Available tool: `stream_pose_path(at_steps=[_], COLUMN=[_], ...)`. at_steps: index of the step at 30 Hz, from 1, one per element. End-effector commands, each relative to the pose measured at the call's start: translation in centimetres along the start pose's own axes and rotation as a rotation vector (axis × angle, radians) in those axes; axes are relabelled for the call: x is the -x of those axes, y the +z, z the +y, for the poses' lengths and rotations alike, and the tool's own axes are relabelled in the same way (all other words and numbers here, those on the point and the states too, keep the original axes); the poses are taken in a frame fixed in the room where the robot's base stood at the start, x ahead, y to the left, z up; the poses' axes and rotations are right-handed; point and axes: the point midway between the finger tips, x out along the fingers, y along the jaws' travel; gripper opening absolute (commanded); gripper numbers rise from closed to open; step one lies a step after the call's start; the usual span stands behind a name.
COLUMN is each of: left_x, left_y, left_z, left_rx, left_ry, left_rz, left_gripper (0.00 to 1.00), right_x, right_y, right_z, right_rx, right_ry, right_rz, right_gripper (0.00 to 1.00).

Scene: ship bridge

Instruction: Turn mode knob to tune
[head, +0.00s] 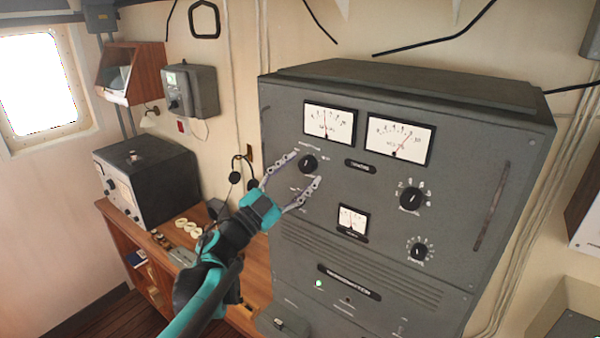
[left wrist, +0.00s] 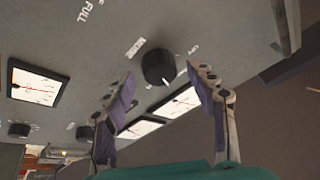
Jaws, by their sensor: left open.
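A round black knob (head: 307,163) sits on the upper left of the grey radio cabinet's front (head: 440,130), below the left meter. My right gripper is not in view.
The cabinet also has two large meters (head: 330,123), a small meter (head: 353,220), two knobs on the right (head: 411,199) and a lit green lamp (head: 319,283). A wooden desk (head: 125,222) with a black box (head: 150,178) stands at the left.

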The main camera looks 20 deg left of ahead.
Motion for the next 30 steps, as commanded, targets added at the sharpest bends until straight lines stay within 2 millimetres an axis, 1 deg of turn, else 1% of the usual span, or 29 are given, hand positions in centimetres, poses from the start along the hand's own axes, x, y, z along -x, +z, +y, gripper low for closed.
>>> stream_pose_path(at_steps=[5, 12, 16, 21, 30], left_x=[2.6, 8.0, 10.1, 11.6, 11.7], left_y=[0.1, 0.1, 0.1, 0.0, 0.0], left_z=[-0.1, -0.1, -0.1, 0.0, 0.0], left_rx=[-0.002, -0.002, -0.002, -0.001, 0.000], left_ry=[-0.003, -0.004, -0.003, -0.001, 0.000], left_rz=[-0.003, -0.004, -0.002, -0.001, 0.000], left_gripper=[0.57, 0.57, 0.57, 0.57, 0.57], right_x=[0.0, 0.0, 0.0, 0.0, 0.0], right_y=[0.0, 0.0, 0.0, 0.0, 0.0], right_z=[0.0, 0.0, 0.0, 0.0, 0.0], right_rx=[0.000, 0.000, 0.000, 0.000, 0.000], right_ry=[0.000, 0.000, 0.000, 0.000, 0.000], right_rz=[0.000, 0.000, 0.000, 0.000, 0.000], right_gripper=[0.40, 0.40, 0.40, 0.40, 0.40])
